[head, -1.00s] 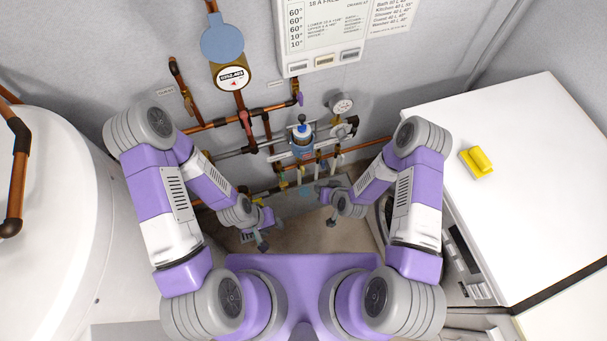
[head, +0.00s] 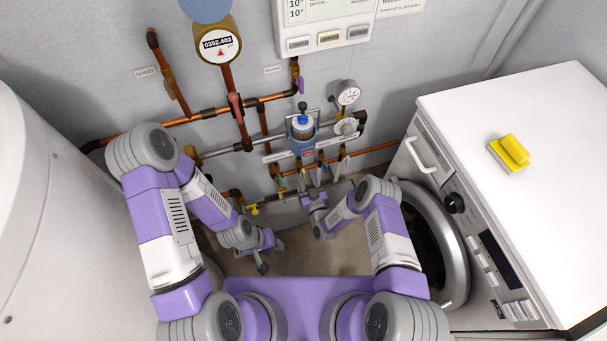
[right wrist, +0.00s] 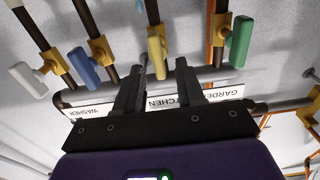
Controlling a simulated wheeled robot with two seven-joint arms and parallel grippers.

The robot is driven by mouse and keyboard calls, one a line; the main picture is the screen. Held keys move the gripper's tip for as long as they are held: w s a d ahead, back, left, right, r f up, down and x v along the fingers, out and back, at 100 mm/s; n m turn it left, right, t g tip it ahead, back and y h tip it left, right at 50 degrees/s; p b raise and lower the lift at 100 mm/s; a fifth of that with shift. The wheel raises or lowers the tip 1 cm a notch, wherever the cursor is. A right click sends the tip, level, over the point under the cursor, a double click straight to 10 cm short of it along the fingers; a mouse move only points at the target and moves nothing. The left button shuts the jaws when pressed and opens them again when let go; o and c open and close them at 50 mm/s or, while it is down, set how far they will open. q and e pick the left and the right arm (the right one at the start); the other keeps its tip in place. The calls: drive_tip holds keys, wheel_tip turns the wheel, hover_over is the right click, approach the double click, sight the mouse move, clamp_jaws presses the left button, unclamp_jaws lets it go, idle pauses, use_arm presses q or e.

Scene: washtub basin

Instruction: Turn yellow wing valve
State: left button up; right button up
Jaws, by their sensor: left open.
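A yellow valve handle (right wrist: 157,56) hangs from a brass valve in the right wrist view, between a blue and a green handle. My right gripper (right wrist: 163,65) is open. Its two dark fingertips lie on either side of the yellow handle's lower end in the picture; I cannot tell whether they touch it. In the head view the right gripper (head: 313,192) is just below the row of valves, its fingers hard to make out. Another small yellow valve (head: 252,209) shows low on the left. My left gripper (head: 267,255) is open and empty, below that valve.
White (right wrist: 27,77), blue (right wrist: 83,65) and green (right wrist: 240,38) handles flank the yellow one. Copper pipes (head: 185,121), a gauge (head: 348,92) and a blue filter (head: 303,128) are on the wall. A washing machine (head: 510,110) stands right, a white tank (head: 40,200) left.

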sight(304, 175)
drive_tip(key=shift+b+x, duration=0.4)
drive_tip(key=shift+x, duration=1.25)
drive_tip(key=shift+c, duration=0.4)
clamp_jaws()
